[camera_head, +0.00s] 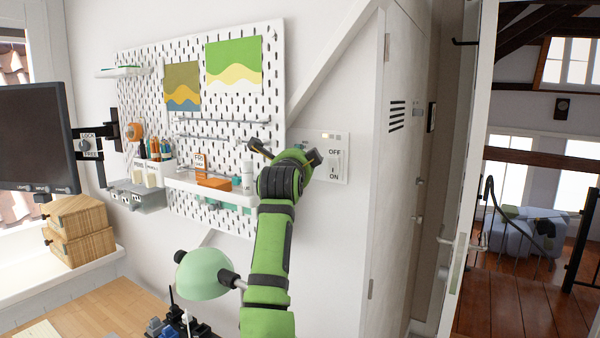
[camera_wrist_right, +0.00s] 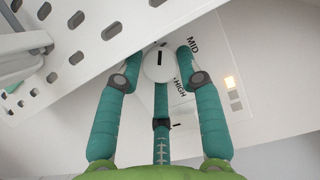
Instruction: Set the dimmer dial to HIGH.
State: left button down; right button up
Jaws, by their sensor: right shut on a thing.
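The dimmer dial (camera_wrist_right: 151,70) is a white round knob with a dark line on its face, seen in the right wrist view. The line runs roughly up and down in that picture; I cannot tell which label it marks. MID and HIGH are printed to the dial's right on the white wall plate (camera_wrist_right: 212,62). My right gripper (camera_wrist_right: 161,63) has its fingers on both sides of the dial and is shut on it. In the head view my right gripper (camera_head: 287,151) hides the dial, beside the plate (camera_head: 340,173). My left gripper is not in view.
The plate also carries OFF and ON labels. A pegboard (camera_head: 140,110) with a shelf (camera_head: 215,193) stands left of my arm. A green lamp (camera_head: 204,275) is below.

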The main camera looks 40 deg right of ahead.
jog(key=shift+s+r+m, duration=0.1)
jog(key=shift+r+m, duration=0.2)
jog(key=o, duration=1.1)
jog(key=shift+d+f, duration=0.1)
jog(key=shift+f, duration=0.2)
jog(key=v, duration=0.8)
jog(key=shift+r, duration=0.15)
